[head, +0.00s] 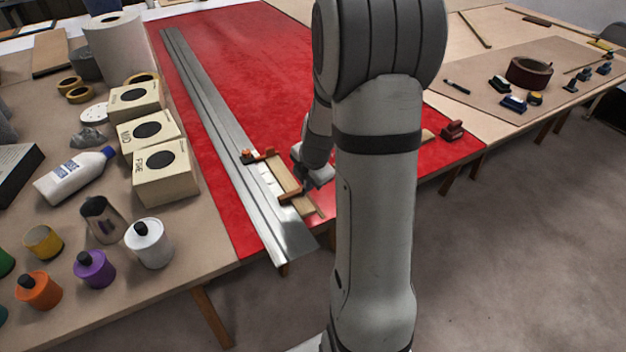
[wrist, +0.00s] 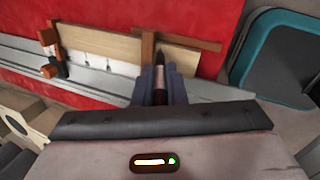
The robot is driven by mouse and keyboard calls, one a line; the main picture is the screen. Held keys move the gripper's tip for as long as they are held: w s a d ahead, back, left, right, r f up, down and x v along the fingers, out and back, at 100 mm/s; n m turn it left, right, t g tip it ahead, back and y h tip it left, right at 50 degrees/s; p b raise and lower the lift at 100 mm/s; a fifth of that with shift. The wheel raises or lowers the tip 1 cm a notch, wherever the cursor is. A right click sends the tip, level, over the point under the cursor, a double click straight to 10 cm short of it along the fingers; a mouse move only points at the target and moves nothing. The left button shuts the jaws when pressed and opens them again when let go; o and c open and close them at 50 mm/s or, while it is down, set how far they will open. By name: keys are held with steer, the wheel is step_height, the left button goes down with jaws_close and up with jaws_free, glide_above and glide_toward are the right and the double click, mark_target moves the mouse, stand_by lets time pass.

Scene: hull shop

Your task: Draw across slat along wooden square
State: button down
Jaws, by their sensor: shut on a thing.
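My gripper (wrist: 160,88) is shut on a dark, slim pen (wrist: 160,75) with a reddish-brown part. In the wrist view its upper end lies just right of the wooden square's bar (wrist: 148,47), over or close to the slat. I cannot tell whether it touches. The pale slat (wrist: 100,49) lies along the metal rail, with part of it right of the bar. Another brown strip (wrist: 195,42) runs along its far side. In the head view the slat (head: 282,174) lies near the rail's front end, and my arm hides part of the area.
An orange and black clamp (wrist: 53,55) stands at the slat's left end. A long metal rail (head: 215,120) crosses the red sheet (head: 260,60).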

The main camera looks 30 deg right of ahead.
steer(key=shift+a+b, duration=1.5)
steer(key=shift+b, duration=1.25)
steer(key=shift+r, duration=0.15)
step_height(320, 180, up, 13)
steer(key=p, duration=0.7)
stand_by(0.4)
stand_by(0.4)
